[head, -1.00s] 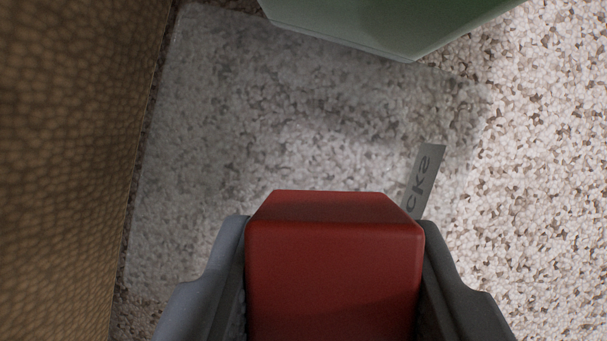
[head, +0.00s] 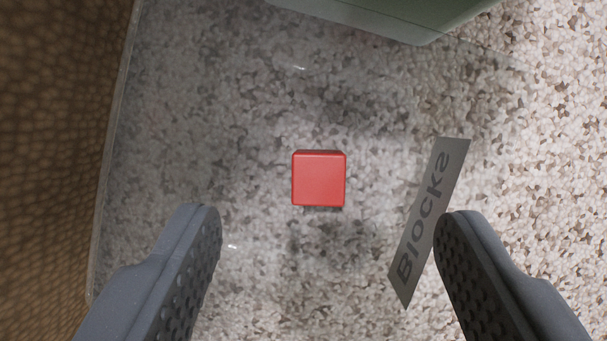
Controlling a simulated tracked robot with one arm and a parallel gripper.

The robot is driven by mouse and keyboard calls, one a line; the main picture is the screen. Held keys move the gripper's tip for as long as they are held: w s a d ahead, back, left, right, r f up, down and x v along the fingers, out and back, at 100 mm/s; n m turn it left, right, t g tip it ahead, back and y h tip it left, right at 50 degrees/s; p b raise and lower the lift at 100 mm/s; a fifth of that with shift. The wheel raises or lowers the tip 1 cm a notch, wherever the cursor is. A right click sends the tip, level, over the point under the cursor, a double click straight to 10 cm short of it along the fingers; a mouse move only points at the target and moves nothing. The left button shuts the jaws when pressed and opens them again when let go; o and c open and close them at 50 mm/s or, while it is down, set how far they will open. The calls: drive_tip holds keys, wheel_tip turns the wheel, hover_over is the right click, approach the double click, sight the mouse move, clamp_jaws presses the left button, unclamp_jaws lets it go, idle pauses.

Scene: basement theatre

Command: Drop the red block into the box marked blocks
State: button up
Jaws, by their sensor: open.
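The red block (head: 319,179) lies below and ahead of my gripper, apart from both fingers, and looks smaller than when held. It appears to rest on the floor of a clear, see-through box (head: 200,110), whose walls are hard to make out. A grey label reading "Blocks" (head: 428,225) is on the box's right side, partly behind my right finger. My gripper (head: 328,222) is open and empty, its two grey fingers spread wide above the box.
A brown textured surface (head: 60,130) stands close along the left. A pale green object (head: 400,18) is at the top edge. Speckled floor (head: 540,170) is clear to the right.

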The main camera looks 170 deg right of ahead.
drive_tip(key=shift+r, duration=0.15)
drive_tip(key=p+v, duration=0.9)
drive_tip(key=v, duration=0.4)
drive_tip(key=shift+s+r+p, duration=0.15)
drive_tip(key=shift+s+p, duration=0.05)
drive_tip(key=shift+p, duration=0.1)
drive_tip(key=shift+d, duration=0.15)
